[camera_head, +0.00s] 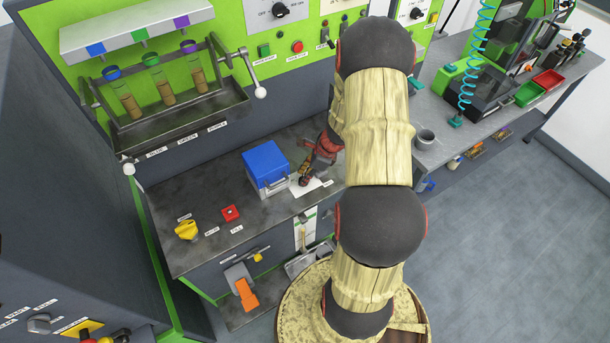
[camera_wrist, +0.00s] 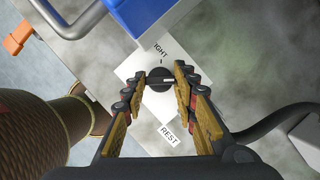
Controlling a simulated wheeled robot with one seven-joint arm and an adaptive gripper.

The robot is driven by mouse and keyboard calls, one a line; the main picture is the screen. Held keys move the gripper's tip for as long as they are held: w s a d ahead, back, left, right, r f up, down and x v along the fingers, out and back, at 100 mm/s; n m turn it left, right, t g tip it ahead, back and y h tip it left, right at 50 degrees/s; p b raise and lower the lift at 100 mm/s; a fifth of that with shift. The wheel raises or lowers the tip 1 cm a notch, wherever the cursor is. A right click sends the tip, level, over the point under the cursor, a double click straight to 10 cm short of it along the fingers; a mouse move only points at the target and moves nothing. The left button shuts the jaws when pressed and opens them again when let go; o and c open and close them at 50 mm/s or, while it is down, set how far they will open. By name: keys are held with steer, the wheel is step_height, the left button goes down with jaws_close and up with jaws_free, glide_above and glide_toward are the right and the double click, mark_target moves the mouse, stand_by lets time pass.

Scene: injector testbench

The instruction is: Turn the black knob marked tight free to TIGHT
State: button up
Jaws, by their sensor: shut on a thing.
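The black knob (camera_wrist: 159,77) sits on a white plate (camera_wrist: 135,70) in the wrist view. A white pointer line on the knob points to the right of the picture. Part of a word, "IGHT", shows on the plate above the knob; the other marking is not readable. My gripper (camera_wrist: 160,82) has its two fingers closed on the knob's left and right sides. In the head view my gripper (camera_head: 305,180) reaches down to the same white plate (camera_head: 308,190), and the knob is hidden behind it there.
A blue-lidded box (camera_head: 265,165) stands close to the left of my gripper; it also shows in the wrist view (camera_wrist: 140,15). A "REST" label (camera_wrist: 169,135) lies below the plate. A yellow knob (camera_head: 186,229) and a red button (camera_head: 231,213) are farther left on the bench.

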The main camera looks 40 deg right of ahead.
steer(key=n+g+y+p, duration=0.1)
steer(key=n, duration=0.3)
steer(key=shift+w+d, duration=0.1)
steer(key=n+g, duration=0.1)
steer(key=n, duration=0.3)
steer(key=shift+w+n+g+y, duration=0.1)
steer(key=shift+n+g+y, duration=0.3)
steer(key=n+g, duration=0.1)
steer(key=n, duration=0.3)
steer(key=shift+w+g, duration=0.15)
steer(key=shift+g, duration=0.25)
steer(key=shift+n+g+h, duration=0.3)
steer(key=shift+n+g, duration=0.3)
steer(key=shift+n, duration=1.5)
steer(key=o, duration=1.1)
steer(key=shift+c, duration=0.2)
steer(key=shift+o, duration=0.5)
